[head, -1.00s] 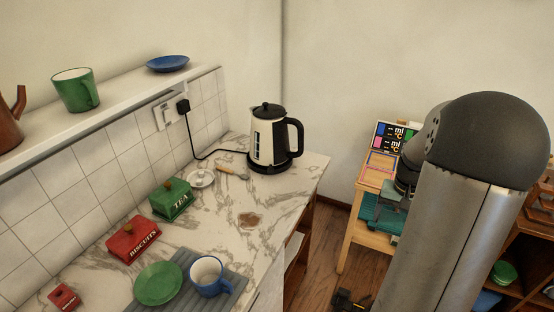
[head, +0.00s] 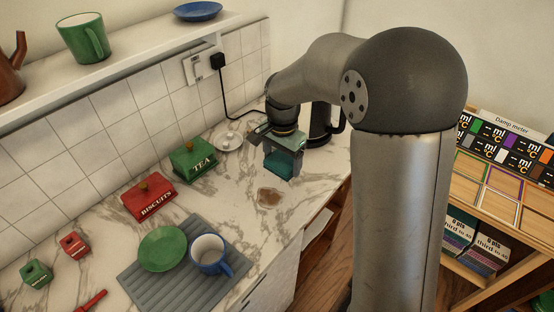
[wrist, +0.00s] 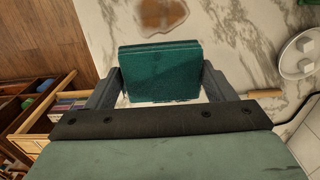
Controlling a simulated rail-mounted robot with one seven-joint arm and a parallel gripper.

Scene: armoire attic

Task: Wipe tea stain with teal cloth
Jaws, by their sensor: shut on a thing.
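My gripper (head: 283,155) is above the marble counter, shut on the teal cloth (head: 284,162), a folded block that hangs below the fingers. The wrist view shows the cloth (wrist: 160,72) between the two fingers. The brown tea stain (head: 270,197) lies on the counter, nearer the front edge and a little left of the cloth in the head view. In the wrist view the stain (wrist: 162,14) shows at the top, beyond the cloth. The cloth appears apart from the stain; whether it touches the counter I cannot tell.
The kettle (head: 320,128) stands close behind my gripper, partly hidden by the arm. The green tea tin (head: 195,160), red biscuits tin (head: 148,196) and blue mug (head: 209,255) on a grey mat (head: 134,284) stand left of the stain. The counter around the stain is clear.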

